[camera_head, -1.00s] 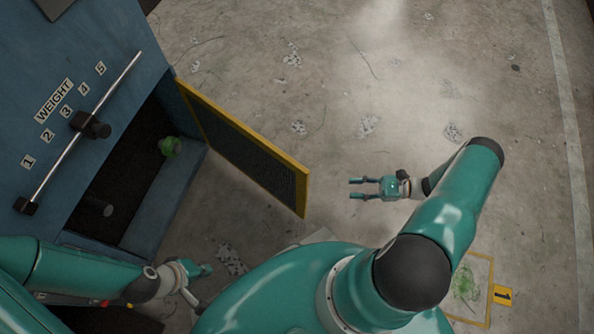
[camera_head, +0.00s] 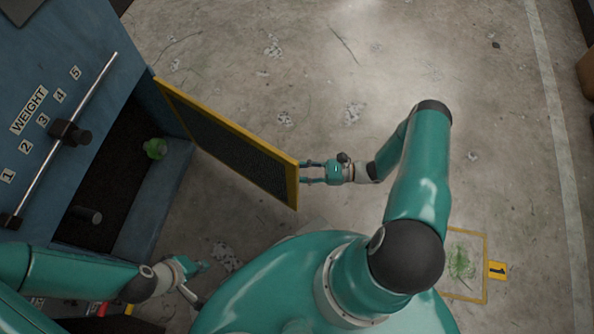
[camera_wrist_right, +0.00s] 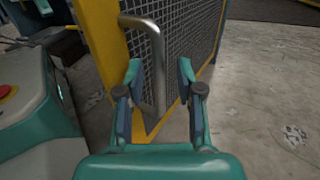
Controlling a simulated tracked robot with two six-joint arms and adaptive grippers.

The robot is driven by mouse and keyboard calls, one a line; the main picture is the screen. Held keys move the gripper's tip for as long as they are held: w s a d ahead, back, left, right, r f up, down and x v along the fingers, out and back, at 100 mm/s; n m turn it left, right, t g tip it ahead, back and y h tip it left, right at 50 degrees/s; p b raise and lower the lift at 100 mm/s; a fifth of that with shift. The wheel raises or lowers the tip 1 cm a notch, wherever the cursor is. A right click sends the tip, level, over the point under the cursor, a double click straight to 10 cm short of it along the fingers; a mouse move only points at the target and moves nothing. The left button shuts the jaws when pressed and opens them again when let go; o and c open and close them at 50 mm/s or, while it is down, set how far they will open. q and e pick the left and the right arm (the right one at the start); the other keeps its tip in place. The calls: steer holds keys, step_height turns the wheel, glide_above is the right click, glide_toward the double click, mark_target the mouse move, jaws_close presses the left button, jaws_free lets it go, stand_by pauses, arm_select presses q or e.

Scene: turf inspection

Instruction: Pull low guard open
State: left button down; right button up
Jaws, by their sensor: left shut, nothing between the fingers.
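The low guard (camera_head: 228,146) is a dark mesh panel in a yellow frame. In the head view it stands swung out from the blue machine's opening. In the right wrist view, its mesh (camera_wrist_right: 185,38) and a bent metal handle (camera_wrist_right: 152,55) show close up. My right gripper (camera_head: 306,172) is at the guard's free edge. Its fingers (camera_wrist_right: 161,88) are apart, with the handle's lower part showing between them; I cannot tell whether they touch it. My left gripper (camera_head: 199,267) is shut and empty, low at the left, apart from the guard.
The blue machine (camera_head: 60,20) has a weight rail (camera_head: 92,95) with a black slider (camera_head: 70,133). A green object (camera_head: 154,148) lies in its opening. A yellow floor frame (camera_head: 485,250) with a numbered tag (camera_head: 497,270) is at the right. The concrete floor beyond the guard is clear.

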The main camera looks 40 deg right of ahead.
steer(key=shift+x, duration=0.85)
steer(key=shift+c, duration=0.2)
jaws_close()
